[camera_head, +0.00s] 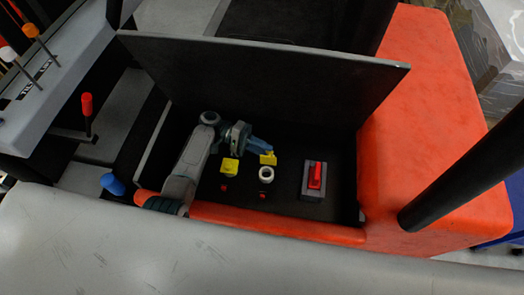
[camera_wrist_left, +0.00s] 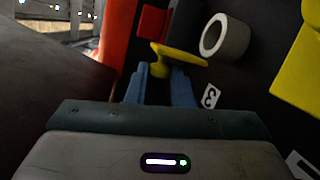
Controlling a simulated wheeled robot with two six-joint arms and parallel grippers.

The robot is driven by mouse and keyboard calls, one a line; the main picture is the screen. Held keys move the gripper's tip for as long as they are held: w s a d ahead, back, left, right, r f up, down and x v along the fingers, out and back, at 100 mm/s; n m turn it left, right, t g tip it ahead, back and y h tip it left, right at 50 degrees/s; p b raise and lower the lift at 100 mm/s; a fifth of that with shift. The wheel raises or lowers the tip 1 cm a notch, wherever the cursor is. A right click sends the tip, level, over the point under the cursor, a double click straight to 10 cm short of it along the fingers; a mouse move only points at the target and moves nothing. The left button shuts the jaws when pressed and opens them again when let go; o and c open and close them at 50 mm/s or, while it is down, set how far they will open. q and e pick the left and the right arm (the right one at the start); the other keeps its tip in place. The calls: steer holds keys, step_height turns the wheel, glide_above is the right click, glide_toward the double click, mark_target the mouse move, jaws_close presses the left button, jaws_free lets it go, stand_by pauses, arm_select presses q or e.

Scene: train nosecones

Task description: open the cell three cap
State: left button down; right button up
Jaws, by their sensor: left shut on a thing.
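My left gripper (camera_head: 264,150) reaches into the dark compartment from the left. Its blue fingers, also in the left wrist view (camera_wrist_left: 167,72), are shut on a yellow cap (camera_wrist_left: 184,55). That cap shows in the head view (camera_head: 269,160) at the fingertips, seen tilted and edge-on from the wrist. A white ring (camera_head: 266,174), hollow in the left wrist view (camera_wrist_left: 225,37), stands uncovered beside the cap. A label with a 3 (camera_wrist_left: 210,95) lies near the fingers. A second yellow cap (camera_head: 229,166) sits to the left. My right gripper is not in view.
A red rocker switch (camera_head: 315,175) on a grey block stands right of the ring. A raised dark lid (camera_head: 270,75) backs the compartment, and an orange-red rim (camera_head: 280,228) borders its front. Levers with red (camera_head: 87,104) and blue (camera_head: 112,184) knobs stand at left.

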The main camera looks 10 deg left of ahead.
arm_select(q)
steer(key=shift+w+f+n, duration=0.2)
steer(key=shift+w+n, duration=0.1)
steer(key=shift+n, duration=0.3)
steer(key=shift+h, duration=0.3)
steer(key=shift+f, duration=0.1)
steer(key=c, duration=1.3)
jaws_free()
steer(key=shift+w, duration=0.1)
steer(key=shift+o, duration=0.2)
